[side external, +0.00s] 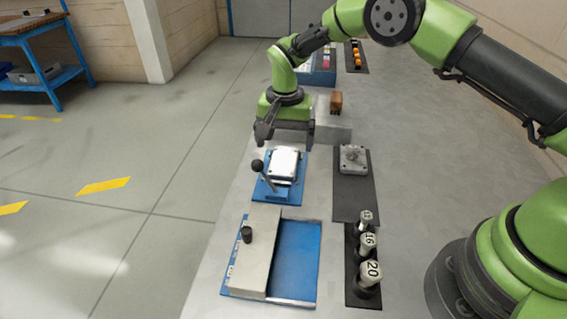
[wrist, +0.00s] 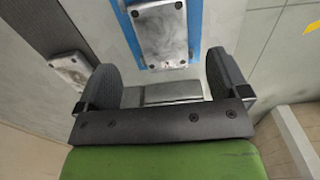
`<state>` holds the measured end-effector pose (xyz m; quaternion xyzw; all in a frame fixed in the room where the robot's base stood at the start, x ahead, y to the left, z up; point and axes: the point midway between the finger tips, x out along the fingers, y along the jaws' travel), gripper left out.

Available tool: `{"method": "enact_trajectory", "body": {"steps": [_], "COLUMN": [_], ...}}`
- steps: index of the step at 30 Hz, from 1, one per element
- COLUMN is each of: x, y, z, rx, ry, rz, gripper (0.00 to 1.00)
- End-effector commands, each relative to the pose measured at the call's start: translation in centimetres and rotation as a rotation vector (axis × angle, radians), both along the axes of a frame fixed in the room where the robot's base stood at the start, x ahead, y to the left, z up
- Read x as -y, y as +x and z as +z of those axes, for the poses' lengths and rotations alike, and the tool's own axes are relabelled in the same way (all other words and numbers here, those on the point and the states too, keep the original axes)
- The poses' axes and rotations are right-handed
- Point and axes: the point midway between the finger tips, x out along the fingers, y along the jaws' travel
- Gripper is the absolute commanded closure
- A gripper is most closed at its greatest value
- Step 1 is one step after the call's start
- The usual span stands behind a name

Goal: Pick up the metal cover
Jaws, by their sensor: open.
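A bright metal cover (side external: 284,164) sits on a small blue fixture (side external: 277,195) with a black-knobbed lever (side external: 264,178) at its left. A second grey metal part (side external: 353,158) lies on a dark mat to the right. I cannot tell for certain which one is the task's cover. My gripper (side external: 286,138) is open and empty, just behind and above the blue fixture. In the wrist view, my gripper (wrist: 162,80) has its fingers wide apart. The bright cover (wrist: 160,32) is ahead of them, and the second part (wrist: 72,68) is beside the left finger.
A grey block (side external: 332,130) and a brown piece (side external: 336,102) stand behind. In front are a blue tray with a grey sliding lid (side external: 263,255) and several numbered cylinders (side external: 370,272) on a dark rack. The bench's left edge is close to the fixture.

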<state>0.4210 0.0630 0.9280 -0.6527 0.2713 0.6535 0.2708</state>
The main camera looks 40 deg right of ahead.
Motion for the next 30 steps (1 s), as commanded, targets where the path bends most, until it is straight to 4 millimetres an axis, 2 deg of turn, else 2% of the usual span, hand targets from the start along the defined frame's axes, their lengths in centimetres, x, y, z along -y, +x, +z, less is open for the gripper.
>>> {"method": "enact_trajectory", "body": {"steps": [12, 20, 23, 27, 28, 30], "x": [-0.1, -0.1, -0.1, -0.1, -0.1, -0.1], "y": [0.2, 0.3, 0.3, 0.3, 0.3, 0.3], "z": [-5.1, -5.4, -5.4, -5.4, -5.4, -5.3], "rx": [0.0, 0.002, 0.001, 0.001, 0.001, 0.003], "ry": [0.0, 0.001, 0.0, 0.0, 0.0, 0.0], "rz": [0.001, 0.0, 0.001, 0.001, 0.001, 0.001], "gripper": [0.06, 0.06, 0.27, 0.59, 0.64, 0.64]}}
